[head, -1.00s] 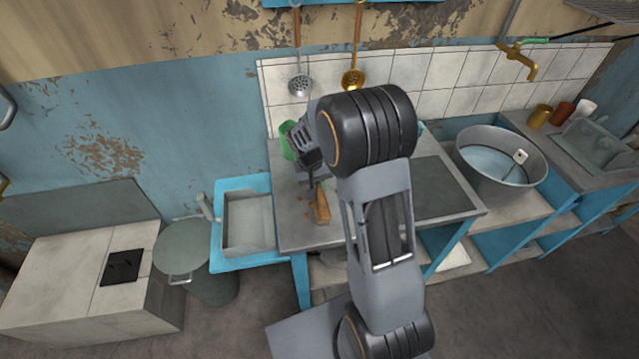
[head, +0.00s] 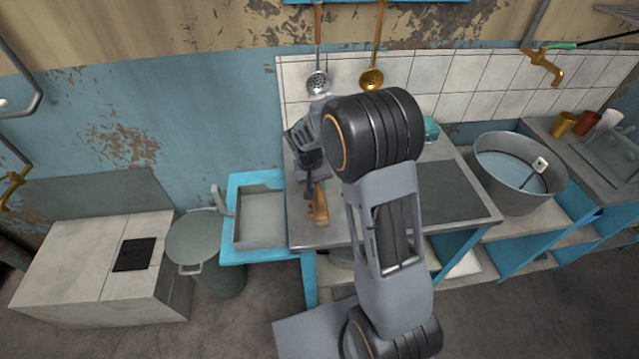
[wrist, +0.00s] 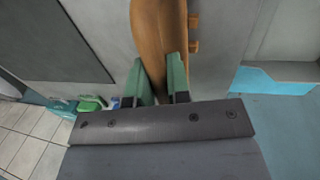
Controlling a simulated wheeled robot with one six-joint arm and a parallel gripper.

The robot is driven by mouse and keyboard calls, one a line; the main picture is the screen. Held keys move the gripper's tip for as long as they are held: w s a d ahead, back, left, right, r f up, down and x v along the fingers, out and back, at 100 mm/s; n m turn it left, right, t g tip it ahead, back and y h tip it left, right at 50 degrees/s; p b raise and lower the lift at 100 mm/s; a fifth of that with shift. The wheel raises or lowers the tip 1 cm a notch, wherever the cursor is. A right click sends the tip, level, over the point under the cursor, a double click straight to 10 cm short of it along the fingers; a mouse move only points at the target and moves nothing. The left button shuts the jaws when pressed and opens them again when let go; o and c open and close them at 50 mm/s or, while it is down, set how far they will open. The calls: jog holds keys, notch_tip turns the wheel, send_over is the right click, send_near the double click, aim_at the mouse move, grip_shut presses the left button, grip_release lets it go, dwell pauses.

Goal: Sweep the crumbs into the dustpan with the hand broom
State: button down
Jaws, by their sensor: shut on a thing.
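My gripper (wrist: 163,85) is shut on the brown wooden handle of the hand broom (wrist: 160,35), with its green fingertips on either side. In the head view, the broom (head: 320,204) is over the left part of the grey counter, below my gripper (head: 312,180). Small orange-brown crumbs (wrist: 193,47) show close beside the broom in the wrist view. The broom's bristles cannot be made out. I cannot identify the dustpan in either view; my arm hides part of the counter.
The grey counter (head: 345,237) has a dark panel on its right. A blue-framed basin (head: 262,220) adjoins its left side. A large metal tub (head: 520,172) stands at the right. A green item (wrist: 90,103) lies near the tiled wall, where two ladles hang.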

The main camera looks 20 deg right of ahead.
jog(key=shift+a, duration=0.15)
jog(key=shift+w+a, duration=0.2)
jog(key=shift+a, duration=0.7)
jog(key=shift+w+a, duration=0.2)
jog(key=shift+a, duration=0.65)
jog(key=shift+a, duration=0.15)
jog(key=shift+w+a, duration=0.2)
jog(key=shift+a, duration=0.7)
jog(key=shift+w+a, duration=0.2)
jog(key=shift+a, duration=0.7)
jog(key=shift+a, duration=0.1)
jog(key=a, duration=0.3)
jog(key=shift+w+a, duration=0.3)
jog(key=shift+w, duration=0.1)
jog(key=shift+r, duration=0.1)
notch_tip(320, 180, up, 7)
jog(key=p, duration=0.4)
